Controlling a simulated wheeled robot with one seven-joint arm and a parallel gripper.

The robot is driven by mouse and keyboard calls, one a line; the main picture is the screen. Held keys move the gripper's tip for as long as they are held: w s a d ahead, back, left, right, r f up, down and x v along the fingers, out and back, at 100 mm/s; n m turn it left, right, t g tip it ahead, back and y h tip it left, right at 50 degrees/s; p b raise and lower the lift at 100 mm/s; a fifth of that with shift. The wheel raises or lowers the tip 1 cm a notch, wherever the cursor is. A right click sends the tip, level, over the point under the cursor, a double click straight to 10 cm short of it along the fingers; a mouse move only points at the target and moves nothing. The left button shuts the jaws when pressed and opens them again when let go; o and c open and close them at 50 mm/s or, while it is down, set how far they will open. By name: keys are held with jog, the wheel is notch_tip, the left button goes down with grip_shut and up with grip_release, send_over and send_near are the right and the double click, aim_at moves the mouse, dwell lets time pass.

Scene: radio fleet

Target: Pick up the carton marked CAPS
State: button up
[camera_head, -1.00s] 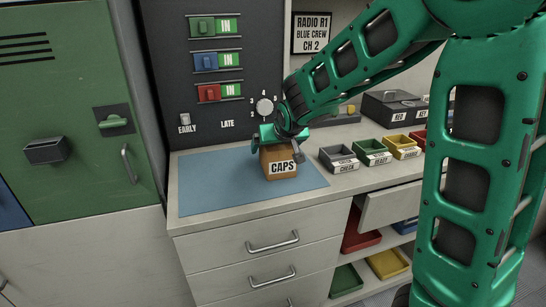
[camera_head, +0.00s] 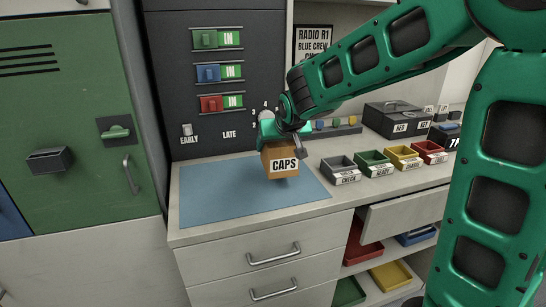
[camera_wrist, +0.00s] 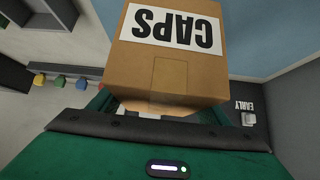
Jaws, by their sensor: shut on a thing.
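The carton marked CAPS (camera_head: 281,161) is a small brown box with a white label. My gripper (camera_head: 280,145) is shut on it from above, and the carton hangs upright over the blue mat (camera_head: 225,190), seemingly a little above it. In the wrist view the carton (camera_wrist: 165,75) fills the upper middle with its label upside down. The fingertips are mostly hidden behind the carton there.
Grey, green, yellow and red trays (camera_head: 374,163) stand in a row right of the mat. A dark case (camera_head: 393,118) sits behind them. A dark panel (camera_head: 215,130) with slide switches rises behind the mat. A drawer (camera_head: 400,208) is partly open below.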

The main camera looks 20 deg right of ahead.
jog(key=s+a+r, duration=0.5)
jog(key=a+r, duration=0.1)
jog(key=a, duration=0.4)
jog(key=shift+s+a+r, duration=0.15)
jog(key=shift+r, duration=0.1)
